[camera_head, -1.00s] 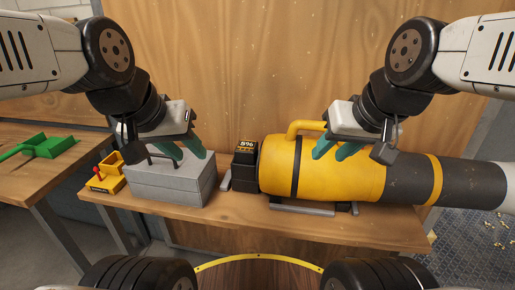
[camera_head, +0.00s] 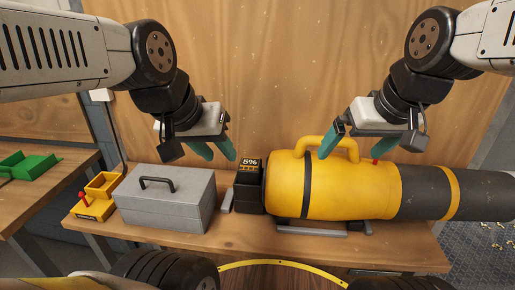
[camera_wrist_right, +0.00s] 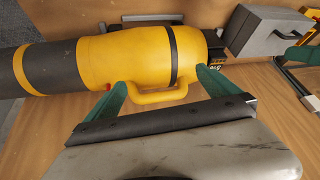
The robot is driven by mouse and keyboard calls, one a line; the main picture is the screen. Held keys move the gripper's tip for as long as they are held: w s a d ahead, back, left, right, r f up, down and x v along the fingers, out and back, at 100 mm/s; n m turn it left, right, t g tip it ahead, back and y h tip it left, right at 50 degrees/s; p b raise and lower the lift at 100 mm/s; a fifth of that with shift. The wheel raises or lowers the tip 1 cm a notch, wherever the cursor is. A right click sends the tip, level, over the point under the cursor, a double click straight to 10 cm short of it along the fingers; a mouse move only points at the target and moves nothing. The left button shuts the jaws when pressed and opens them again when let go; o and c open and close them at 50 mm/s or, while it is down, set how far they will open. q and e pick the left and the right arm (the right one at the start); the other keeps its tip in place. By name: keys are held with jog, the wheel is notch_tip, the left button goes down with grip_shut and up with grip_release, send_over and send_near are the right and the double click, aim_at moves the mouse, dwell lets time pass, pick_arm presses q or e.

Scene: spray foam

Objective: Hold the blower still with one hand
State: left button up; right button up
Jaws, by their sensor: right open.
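The yellow blower (camera_head: 345,188) lies on its side on the wooden table, with a loop handle (camera_head: 328,143) on top and a dark tube (camera_head: 430,193) to the right. A black battery block showing a number (camera_head: 249,181) is at its left end. My right gripper (camera_head: 337,148) is open above the blower, by the handle. In the right wrist view the blower (camera_wrist_right: 135,58) lies beyond its spread green fingers (camera_wrist_right: 160,92), and the handle (camera_wrist_right: 158,97) shows between them. My left gripper (camera_head: 217,153) has its green fingers apart, empty, above and right of the grey toolbox (camera_head: 165,200).
The grey toolbox stands left of the blower, with a yellow tray (camera_head: 103,186) and a small yellow box with a red knob (camera_head: 93,208) beside it. A green tray (camera_head: 27,165) is on another table at left. A wooden panel (camera_head: 280,60) stands behind.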

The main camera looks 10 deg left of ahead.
aim_at(252, 180)
jog(key=w+a+f+n+g, duration=0.1)
jog(key=w+a+n, duration=0.2)
jog(key=w+a, duration=0.1)
jog(key=w+a+f+n+g, duration=0.1)
jog(key=w+a+f+n, duration=0.1)
jog(key=w+a+n, duration=0.2)
jog(key=w+a+f+n+g+h, duration=0.1)
jog(key=w+a+n+g, duration=0.1)
jog(key=w+a+n, duration=0.2)
jog(key=shift+w+a+f, duration=0.15)
jog(key=shift+a, duration=0.5)
jog(key=shift+w+a+f, duration=0.1)
jog(key=shift+a, duration=0.5)
jog(key=shift+w+a+f, duration=0.15)
jog(key=shift+a, duration=0.5)
jog(key=a+f+n, duration=0.1)
jog(key=a, duration=0.1)
jog(key=w+a+f+n, duration=0.1)
jog(key=a+f, duration=0.1)
jog(key=a+f+n+g+h, duration=0.1)
jog(key=a, duration=0.1)
jog(key=shift+w+a+f+n, duration=0.15)
jog(key=shift+a+f+n, duration=0.1)
jog(key=shift+n, duration=0.15)
jog(key=shift+a+f, duration=0.25)
jog(key=shift+f, duration=0.25)
notch_tip(252, 180, down, 12)
jog(key=shift+r, duration=0.2)
jog(key=c, duration=1.9)
